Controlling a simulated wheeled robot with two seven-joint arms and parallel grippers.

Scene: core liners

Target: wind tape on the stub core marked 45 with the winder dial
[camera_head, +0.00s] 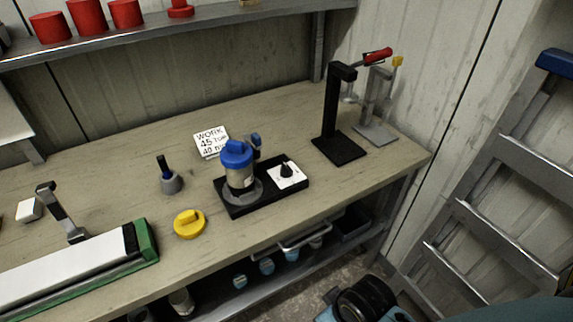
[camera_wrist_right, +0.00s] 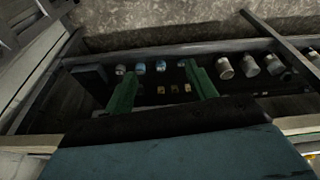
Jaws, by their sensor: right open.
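The winder (camera_head: 233,208) stands on the bench in the head view, a black base with a grey round plate. A grey core (camera_head: 241,180) with a blue cap (camera_head: 236,153) on top stands upright on that plate; its marking is too small to read. The winder dial (camera_head: 287,173) is a white plate with a black knob at the right of the base. A white card (camera_head: 211,141) behind reads "WORK 45" and more. My right gripper (camera_wrist_right: 161,72) is open and empty in the right wrist view, over the lower shelf area. My left gripper is out of view.
A yellow knobbed disc (camera_head: 190,223) and a grey holder (camera_head: 171,182) sit left of the winder. A black stand (camera_head: 339,146) is at the right. Several blue-topped and grey cylinders (camera_wrist_right: 225,67) are on the lower shelf. A ladder (camera_head: 490,225) leans at the right.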

